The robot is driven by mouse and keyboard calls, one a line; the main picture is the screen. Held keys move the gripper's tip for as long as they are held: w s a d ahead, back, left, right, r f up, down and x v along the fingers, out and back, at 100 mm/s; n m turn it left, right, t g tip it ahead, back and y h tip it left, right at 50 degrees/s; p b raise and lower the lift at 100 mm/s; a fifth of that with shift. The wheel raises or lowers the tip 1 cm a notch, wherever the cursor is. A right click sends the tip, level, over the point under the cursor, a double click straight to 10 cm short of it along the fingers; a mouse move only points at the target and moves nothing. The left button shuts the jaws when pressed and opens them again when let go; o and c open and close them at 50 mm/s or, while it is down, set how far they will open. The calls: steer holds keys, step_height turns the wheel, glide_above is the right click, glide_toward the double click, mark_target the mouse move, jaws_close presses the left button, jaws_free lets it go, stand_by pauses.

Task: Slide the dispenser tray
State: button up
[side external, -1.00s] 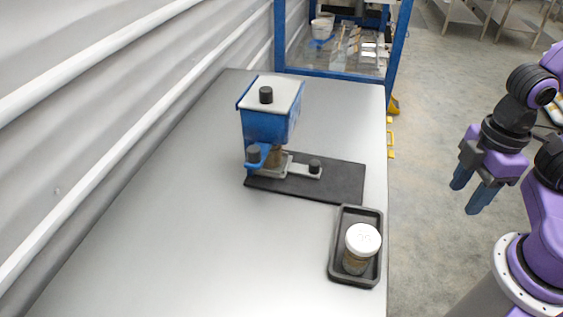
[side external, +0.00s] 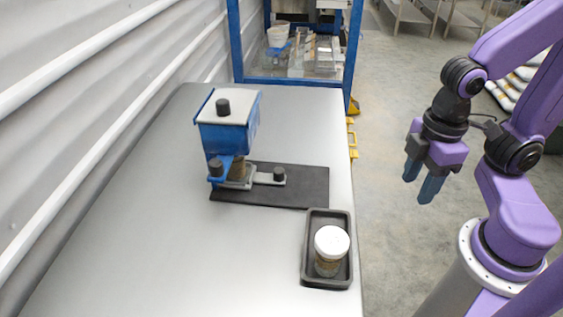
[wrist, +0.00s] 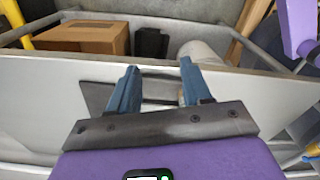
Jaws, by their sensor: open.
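The blue hopper (side external: 226,135) with a pale lid and black knob stands on a black mat (side external: 310,187) on the table. Under it, the dispenser tray (side external: 262,177) is a flat grey slide reaching out to the right, with a black knob (side external: 279,174) at its outer end. My gripper (side external: 417,184) is open and empty, in the air to the right of the table edge and apart from the tray. In the wrist view my two blue fingers (wrist: 158,88) are spread with nothing between them; the hopper and tray cannot be made out there.
A black holder (side external: 312,277) with a white-lidded jar (side external: 331,247) stands at the table's right edge, in front of the mat. A blue-framed rack (side external: 291,82) is beyond the table's far end. The table's left and front are clear.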

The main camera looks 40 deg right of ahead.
steer(key=w+a+f+m, duration=0.1)
steer(key=w+f, duration=0.1)
steer(key=w, duration=0.5)
steer(key=w+a+f+m, duration=0.1)
steer(key=w+f, duration=0.1)
steer(key=w, duration=0.5)
steer(key=w+a+f+m, duration=0.1)
steer(key=w+f, duration=0.1)
steer(key=w, duration=0.5)
steer(key=shift+w+a+f+m, duration=0.1)
steer(key=shift+w+a+m, duration=0.15)
steer(key=shift+m, duration=0.15)
glide_above(279, 170)
steer(key=shift+d, duration=0.1)
steer(key=shift+w+f, duration=0.1)
steer(key=shift+f, duration=2.4)
steer(key=c, duration=0.7)
